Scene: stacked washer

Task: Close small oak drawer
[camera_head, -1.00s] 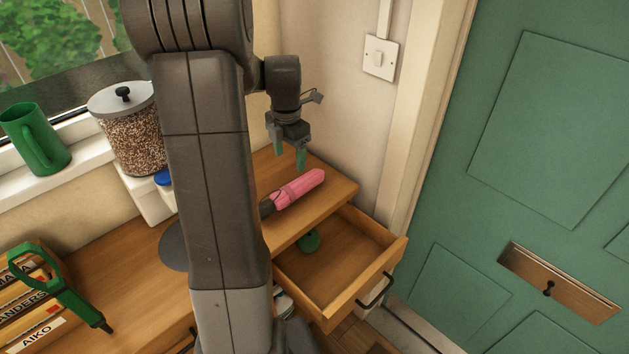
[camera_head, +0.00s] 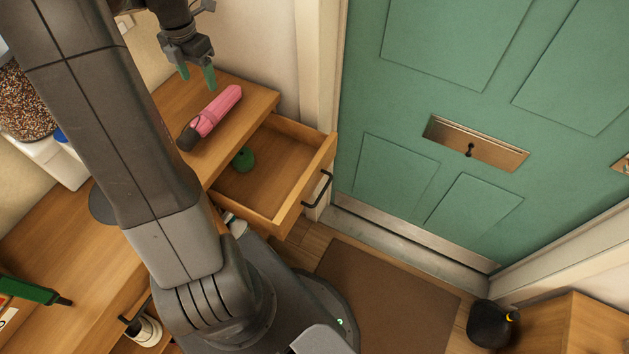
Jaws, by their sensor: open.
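The small oak drawer (camera_head: 262,210) is pulled well out of the oak cabinet, with a black bar handle (camera_head: 317,190) on its front. A green round thing (camera_head: 243,159) lies inside it near the back. My gripper (camera_head: 197,78) has green fingertips, spread apart and empty. It hangs above the back of the oak top, beyond a pink umbrella-like item (camera_head: 211,115), up and to the left of the drawer in the picture. It does not touch the drawer.
A green door (camera_head: 420,110) with a brass letter plate stands right of the drawer. A brown mat (camera_head: 375,300) lies on the floor. A black round object (camera_head: 490,324) stands at the lower right. The pink item lies on the cabinet top beside the drawer.

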